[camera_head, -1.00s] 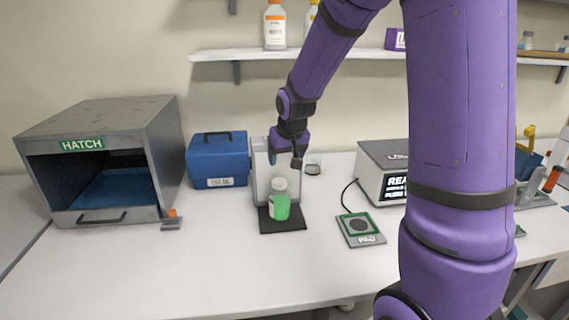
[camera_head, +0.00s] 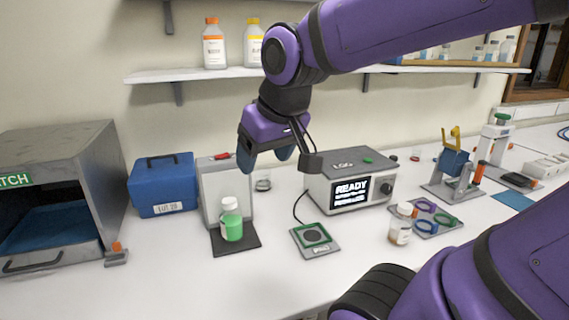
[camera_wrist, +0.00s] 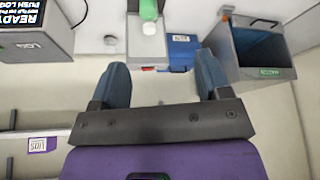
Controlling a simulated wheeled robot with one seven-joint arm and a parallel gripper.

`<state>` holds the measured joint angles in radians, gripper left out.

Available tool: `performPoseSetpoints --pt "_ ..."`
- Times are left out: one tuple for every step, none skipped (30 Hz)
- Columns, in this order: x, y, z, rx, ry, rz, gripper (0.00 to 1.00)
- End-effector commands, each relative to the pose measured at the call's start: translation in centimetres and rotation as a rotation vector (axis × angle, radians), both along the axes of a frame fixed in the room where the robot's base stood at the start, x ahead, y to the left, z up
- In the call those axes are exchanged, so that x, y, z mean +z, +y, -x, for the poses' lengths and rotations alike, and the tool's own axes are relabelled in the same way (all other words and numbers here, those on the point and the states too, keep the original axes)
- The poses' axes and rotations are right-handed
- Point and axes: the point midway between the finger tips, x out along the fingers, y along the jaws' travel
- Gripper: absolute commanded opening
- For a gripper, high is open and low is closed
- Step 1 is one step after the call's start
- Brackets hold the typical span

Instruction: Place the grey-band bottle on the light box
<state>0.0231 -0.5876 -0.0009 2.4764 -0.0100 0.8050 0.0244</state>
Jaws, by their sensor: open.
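A bottle with green contents and a pale cap (camera_head: 231,222) stands upright on the dark base of the light box (camera_head: 226,178), in front of its pale panel. It also shows at the top of the wrist view (camera_wrist: 148,10). A second bottle, white-capped with brownish contents (camera_head: 400,226), stands on the table to the right. I cannot make out a grey band on either. My gripper (camera_head: 265,160) is open and empty, in the air above and right of the light box. Its spread fingers (camera_wrist: 160,72) hold nothing in the wrist view.
The pad (camera_head: 316,240) lies before the READY instrument (camera_head: 349,185). A tray of coloured rings (camera_head: 440,222) is beside the brownish bottle. A blue case (camera_head: 163,185) and the hatch box (camera_head: 62,190) stand left. The shelf (camera_head: 200,75) is above. The front table is clear.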

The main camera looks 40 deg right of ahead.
Motion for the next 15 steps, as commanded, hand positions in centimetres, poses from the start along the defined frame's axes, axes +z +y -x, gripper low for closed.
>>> performPoseSetpoints --pt "0.3 0.3 1.5 0.011 -0.01 0.0 0.7" --pt "0.4 0.4 2.2 0.016 -0.011 0.0 0.7" --pt "0.4 0.5 3.1 0.021 -0.012 0.0 0.7" --pt "0.5 0.6 3.6 0.025 -0.012 -0.001 0.7" --pt "0.5 0.6 4.1 0.028 -0.014 0.0 0.7" --pt "0.5 0.7 4.7 0.033 -0.014 0.0 0.7" --pt "0.5 0.8 5.1 0.035 -0.014 0.0 0.7" --pt "0.5 0.8 5.3 0.037 -0.014 0.0 0.7" --pt "0.4 0.8 5.6 0.04 -0.014 -0.001 0.7" --pt "0.4 0.9 5.8 0.041 -0.014 -0.001 0.7" --pt "0.4 0.9 5.9 0.042 -0.014 0.0 0.7" --pt "0.4 0.9 5.9 0.042 -0.013 -0.001 0.7" --pt "0.4 0.9 6.0 0.043 -0.013 -0.001 0.7" --pt "0.4 0.9 6.0 0.043 -0.013 -0.001 0.7" --pt "0.4 0.9 6.0 0.043 -0.013 -0.001 0.7"
